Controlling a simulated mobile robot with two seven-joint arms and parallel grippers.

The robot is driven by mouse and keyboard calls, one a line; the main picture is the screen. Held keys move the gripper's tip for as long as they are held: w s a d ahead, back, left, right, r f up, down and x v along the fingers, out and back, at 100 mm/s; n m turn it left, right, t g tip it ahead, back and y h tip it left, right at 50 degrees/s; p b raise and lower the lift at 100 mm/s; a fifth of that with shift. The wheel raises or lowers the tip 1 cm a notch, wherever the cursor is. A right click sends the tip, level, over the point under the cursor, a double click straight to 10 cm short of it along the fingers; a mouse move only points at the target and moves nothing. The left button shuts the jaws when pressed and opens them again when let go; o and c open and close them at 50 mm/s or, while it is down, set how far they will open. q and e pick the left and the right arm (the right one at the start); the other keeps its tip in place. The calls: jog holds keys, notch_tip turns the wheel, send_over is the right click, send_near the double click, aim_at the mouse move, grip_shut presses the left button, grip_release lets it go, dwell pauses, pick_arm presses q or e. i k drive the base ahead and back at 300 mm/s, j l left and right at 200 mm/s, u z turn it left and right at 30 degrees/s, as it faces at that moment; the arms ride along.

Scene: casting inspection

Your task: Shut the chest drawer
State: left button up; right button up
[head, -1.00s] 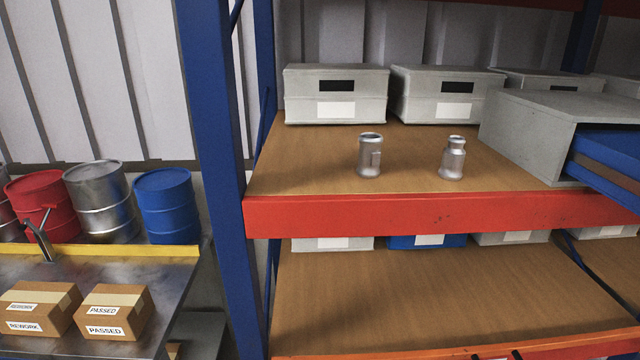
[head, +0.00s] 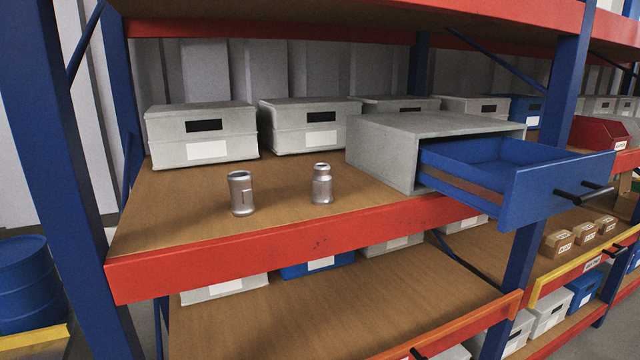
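The chest is a grey box (head: 430,126) on the wooden shelf, right of the middle in the head view. Its blue drawer (head: 545,191) is pulled well out toward the front right and sticks out past the shelf's red front edge. The drawer has a dark bar handle (head: 583,191) on its front panel. The part of the drawer's inside that shows looks empty. Neither of my grippers is in view.
Two metal castings, a cylinder (head: 241,194) and a necked one (head: 321,184), stand on the shelf left of the chest. Grey lidded boxes (head: 203,135) line the back. A blue rack upright (head: 548,120) stands behind the drawer. The lower shelf (head: 330,315) is mostly bare.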

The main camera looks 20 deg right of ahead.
aim_at(517, 183)
jog(key=z, duration=1.9)
